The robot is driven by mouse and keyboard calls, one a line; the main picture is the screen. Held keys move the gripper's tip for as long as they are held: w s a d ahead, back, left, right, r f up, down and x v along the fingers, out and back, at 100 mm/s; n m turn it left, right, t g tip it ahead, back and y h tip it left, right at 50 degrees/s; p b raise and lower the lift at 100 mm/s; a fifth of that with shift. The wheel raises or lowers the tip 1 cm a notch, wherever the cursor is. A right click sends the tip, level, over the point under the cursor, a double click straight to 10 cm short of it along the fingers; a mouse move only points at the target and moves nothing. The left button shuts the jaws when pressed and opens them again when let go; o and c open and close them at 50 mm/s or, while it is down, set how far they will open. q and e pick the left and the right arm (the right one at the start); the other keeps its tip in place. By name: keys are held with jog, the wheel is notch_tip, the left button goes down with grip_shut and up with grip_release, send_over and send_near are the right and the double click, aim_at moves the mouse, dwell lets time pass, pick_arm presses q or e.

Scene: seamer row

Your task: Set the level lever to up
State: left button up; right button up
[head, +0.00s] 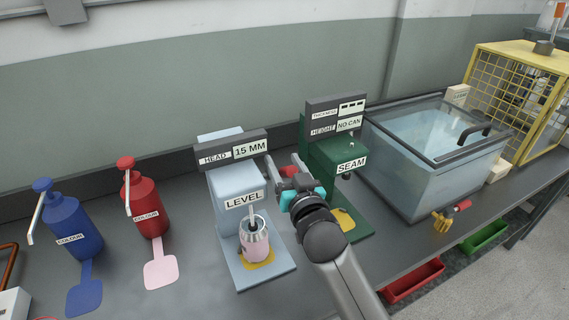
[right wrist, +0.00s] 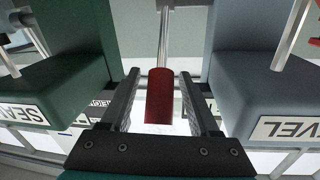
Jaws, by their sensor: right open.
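The light blue level machine (head: 228,205) stands left of centre, with a label reading LEVEL and a can (head: 254,247) under its nozzle. A red handle (right wrist: 159,95) on a metal rod shows in the right wrist view, between the two machines. My right gripper (head: 282,158) is open between the machines. In its wrist view the handle appears between the fingers; I cannot tell whether they touch it. My left gripper is out of view.
The green seam machine (head: 325,157) stands close on the right of my gripper. A glass-sided water tank (head: 430,165) and a yellow cage (head: 520,75) are farther right. A red (head: 147,205) and a blue (head: 75,228) colour dispenser stand left. A dark sign reads HEAD 15 MM.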

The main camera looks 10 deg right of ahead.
grip_shut()
dwell(0.3)
dwell(1.1)
